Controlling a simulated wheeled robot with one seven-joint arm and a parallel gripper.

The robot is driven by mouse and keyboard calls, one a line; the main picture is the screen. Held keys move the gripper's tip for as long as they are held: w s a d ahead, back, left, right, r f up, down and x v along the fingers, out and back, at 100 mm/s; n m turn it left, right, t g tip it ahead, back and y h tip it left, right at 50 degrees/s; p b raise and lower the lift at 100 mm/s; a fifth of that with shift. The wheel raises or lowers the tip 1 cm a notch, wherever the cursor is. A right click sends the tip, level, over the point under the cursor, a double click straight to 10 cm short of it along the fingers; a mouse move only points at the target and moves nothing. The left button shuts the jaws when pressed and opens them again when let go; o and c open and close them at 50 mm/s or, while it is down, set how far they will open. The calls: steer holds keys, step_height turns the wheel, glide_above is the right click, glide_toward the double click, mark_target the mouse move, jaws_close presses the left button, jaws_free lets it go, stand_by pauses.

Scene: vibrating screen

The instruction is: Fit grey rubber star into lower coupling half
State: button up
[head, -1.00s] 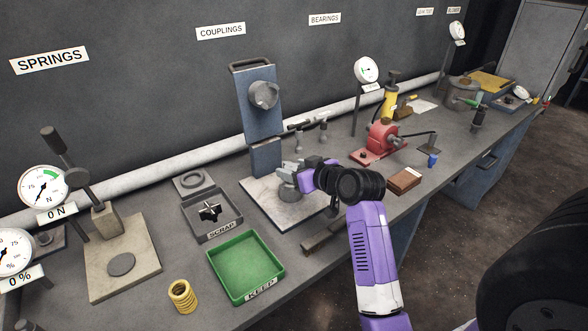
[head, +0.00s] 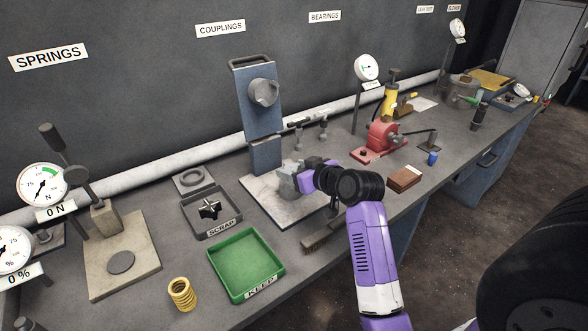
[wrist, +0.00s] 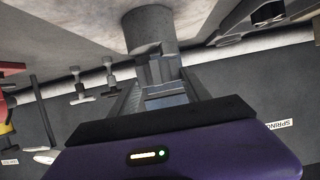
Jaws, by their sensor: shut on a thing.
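My gripper (head: 288,181) is over the plate of the couplings stand, at the lower coupling half (head: 291,195), a short grey cylinder. The wrist view shows this cylinder (wrist: 149,27) just beyond the fingertips of my gripper (wrist: 155,72). The gripper is shut on a small grey piece (wrist: 153,70), which looks like the grey rubber star; the fingers hide most of its shape. The piece appears to touch or nearly touch the cylinder's face. I cannot tell whether its lobes sit between the jaws of the coupling half.
The blue upright (head: 256,100) with its upper coupling half (head: 264,93) stands just behind. A scrap tray (head: 185,224) holding a dark star (head: 209,209) and a green keep tray (head: 243,262) lie to the left. A brush (head: 318,240) lies by the front edge.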

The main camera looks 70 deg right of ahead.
steer(key=shift+f+b, duration=0.55)
steer(key=shift+f, duration=0.35)
steer(key=o, duration=1.4)
steer(key=v, duration=0.8)
steer(key=shift+d, duration=0.1)
